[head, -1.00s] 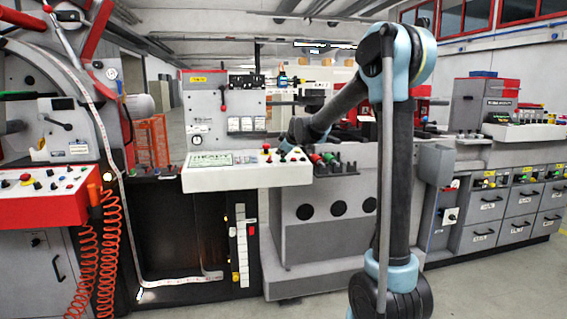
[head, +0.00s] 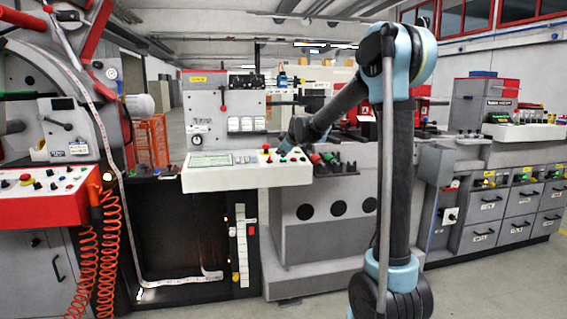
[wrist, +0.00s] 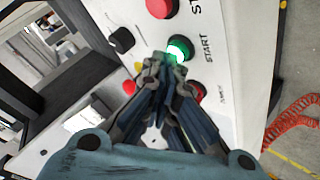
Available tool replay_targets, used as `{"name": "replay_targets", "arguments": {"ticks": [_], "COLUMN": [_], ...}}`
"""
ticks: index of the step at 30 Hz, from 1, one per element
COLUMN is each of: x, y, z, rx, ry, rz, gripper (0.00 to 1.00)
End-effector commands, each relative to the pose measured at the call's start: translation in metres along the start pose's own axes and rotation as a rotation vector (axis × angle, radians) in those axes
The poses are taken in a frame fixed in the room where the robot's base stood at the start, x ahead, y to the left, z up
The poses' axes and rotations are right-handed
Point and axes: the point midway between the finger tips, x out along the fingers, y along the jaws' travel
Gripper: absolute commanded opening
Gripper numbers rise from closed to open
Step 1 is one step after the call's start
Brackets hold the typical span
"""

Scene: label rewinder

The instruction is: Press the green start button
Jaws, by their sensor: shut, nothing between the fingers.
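The green start button (wrist: 180,48) glows in the wrist view, set in the white panel beside the word START. My gripper (wrist: 165,72) is shut and empty, its fingertips right at the button's lower-left edge and overlapping it in the picture. They look to be touching it, but I cannot tell how far it is pushed in. In the head view my arm reaches to the right end of the white control panel (head: 230,180). My fingertips and the green button are too small to make out there.
A red button (wrist: 161,7) marked with a partly cut-off label sits above the green one. Another red button (wrist: 197,92) is close by my fingers. A black knob (wrist: 121,40) lies to the left. The panel's screen (head: 208,159) shows green in the head view.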

Motion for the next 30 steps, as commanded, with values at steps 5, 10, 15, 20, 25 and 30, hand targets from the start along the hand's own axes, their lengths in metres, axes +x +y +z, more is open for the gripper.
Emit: {"name": "replay_targets", "arguments": {"ticks": [5,10,15,20,25,30], "x": [-0.006,-0.008,-0.008,-0.011,-0.021,-0.031], "y": [0.004,0.006,0.006,0.008,0.015,0.022], "z": [-0.004,-0.006,-0.006,-0.009,-0.015,-0.022], "rx": [0.0,0.0,0.0,0.0,0.0,0.0], "ry": [0.0,0.0,0.0,0.0,0.0,0.0], "rz": [0.0,0.0,0.0,0.0,0.0,0.0], "gripper": [0.0,0.0,0.0,0.0,0.0,0.0]}}
